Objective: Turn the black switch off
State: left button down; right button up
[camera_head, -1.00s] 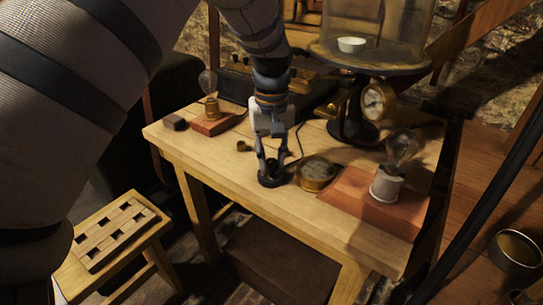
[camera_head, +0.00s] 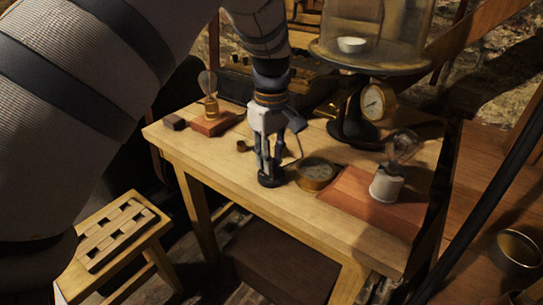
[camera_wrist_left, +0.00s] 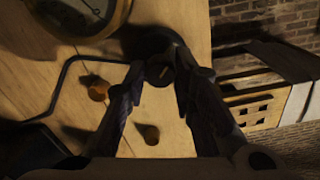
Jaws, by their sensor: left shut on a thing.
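The black switch (camera_head: 269,182) is a small dark round piece near the front edge of the wooden table. In the head view it sits right below my left gripper (camera_head: 270,173), which points straight down with its fingers close together on it. In the wrist view the dark round switch (camera_wrist_left: 155,41) shows at the tips of my left gripper (camera_wrist_left: 160,75). The gripper is shut on the switch's upper part. The fingers hide much of it, so I cannot tell its on or off position. My right gripper is not in view.
A brass gauge (camera_head: 316,172) stands close to the right of the switch. A bulb in a white socket (camera_head: 386,186) stands on a reddish board (camera_head: 350,190). A glass bell jar (camera_head: 378,35) is behind. A small brass piece (camera_head: 242,146) lies left of the gripper.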

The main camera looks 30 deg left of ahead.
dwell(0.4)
pick_arm(q)
jog(key=c, duration=1.3)
grip_release()
jog(key=shift+c, duration=0.2)
notch_tip(320, 180, up, 12)
